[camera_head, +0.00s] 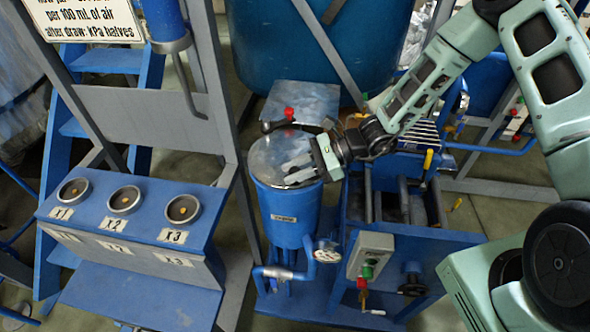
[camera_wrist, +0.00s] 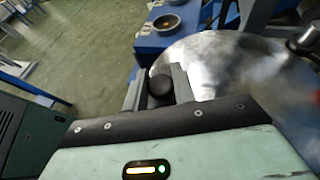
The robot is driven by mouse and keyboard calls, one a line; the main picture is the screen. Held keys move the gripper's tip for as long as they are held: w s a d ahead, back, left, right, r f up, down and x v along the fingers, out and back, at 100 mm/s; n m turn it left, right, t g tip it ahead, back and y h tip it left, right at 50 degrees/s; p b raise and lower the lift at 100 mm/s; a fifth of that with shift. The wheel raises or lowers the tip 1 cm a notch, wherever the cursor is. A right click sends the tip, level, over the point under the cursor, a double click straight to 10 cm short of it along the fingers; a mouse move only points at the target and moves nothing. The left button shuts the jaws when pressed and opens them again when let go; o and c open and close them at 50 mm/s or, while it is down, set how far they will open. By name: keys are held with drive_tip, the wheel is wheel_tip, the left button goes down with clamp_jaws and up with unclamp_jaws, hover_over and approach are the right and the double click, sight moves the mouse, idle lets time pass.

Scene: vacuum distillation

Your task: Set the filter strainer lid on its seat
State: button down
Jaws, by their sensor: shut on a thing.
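The filter strainer lid (camera_head: 272,152) is a round, shiny metal disc. It lies at the top of the blue cylindrical strainer body (camera_head: 288,212) in the head view. From this angle I cannot tell whether it is fully seated or slightly above the rim. My gripper (camera_head: 290,172) reaches over the lid from the right. In the wrist view the lid (camera_wrist: 225,62) fills the right side, and my gripper (camera_wrist: 160,85) is shut on a dark, rounded knob (camera_wrist: 160,86) beside the lid's edge. The strainer's rim is hidden under the lid.
A blue console (camera_head: 125,225) with round cups marked X1, X2 and X3 stands at the left. A grey switch box (camera_head: 370,255) and a gauge (camera_head: 326,252) sit low in front. A large blue tank (camera_head: 320,45) stands behind.

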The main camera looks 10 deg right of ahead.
drive_tip(key=shift+f+b, duration=0.4)
drive_tip(key=shift+f, duration=0.1)
idle(1.2)
drive_tip(key=c, duration=1.1)
unclamp_jaws()
drive_tip(key=shift+o, duration=0.2)
drive_tip(key=w+b+v, duration=0.1)
drive_tip(key=b+v, duration=0.2)
drive_tip(key=v, duration=1.4)
drive_tip(key=shift+s+d+b, duration=0.3)
drive_tip(key=shift+s+b, duration=0.1)
drive_tip(key=shift+a, duration=0.1)
drive_tip(key=s+a+r+n+h, duration=0.3)
drive_tip(key=s+a+n+h, duration=0.1)
drive_tip(key=s+n, duration=0.3)
drive_tip(key=s+a+r+n+h, duration=0.3)
drive_tip(key=s+a+n+h, duration=0.1)
drive_tip(key=s+n, duration=0.4)
drive_tip(key=s+a+r+n+h, duration=0.4)
drive_tip(key=s+n, duration=0.4)
drive_tip(key=n, duration=0.3)
drive_tip(key=shift+a+g+h, duration=0.4)
drive_tip(key=shift+a, duration=0.15)
